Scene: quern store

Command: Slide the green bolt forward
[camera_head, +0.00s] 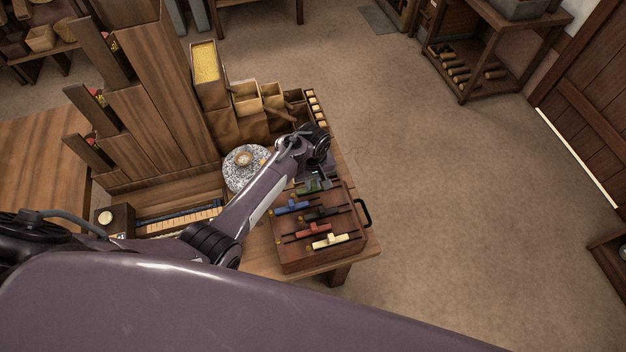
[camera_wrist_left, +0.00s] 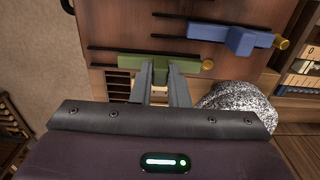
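The green bolt (camera_head: 306,189) lies across the brown bolt board (camera_head: 345,262), in the row with the blue, dark, red and cream bolts. My left gripper (camera_head: 316,180) is at the green bolt, at the far end of the board. In the left wrist view the green bolt (camera_wrist_left: 130,64) runs crosswise, with a brass knob at its right end. The fingers of my left gripper (camera_wrist_left: 160,82) stand on both sides of its upright green tab, close against it, and hide its sides. My right gripper is not in view.
The blue bolt (camera_head: 291,207) is the nearest neighbour. A speckled round stone (camera_head: 238,178) stands left of the board, and wooden bins (camera_head: 247,97) stand beyond. A dark handle (camera_head: 363,212) sticks out at the board's right.

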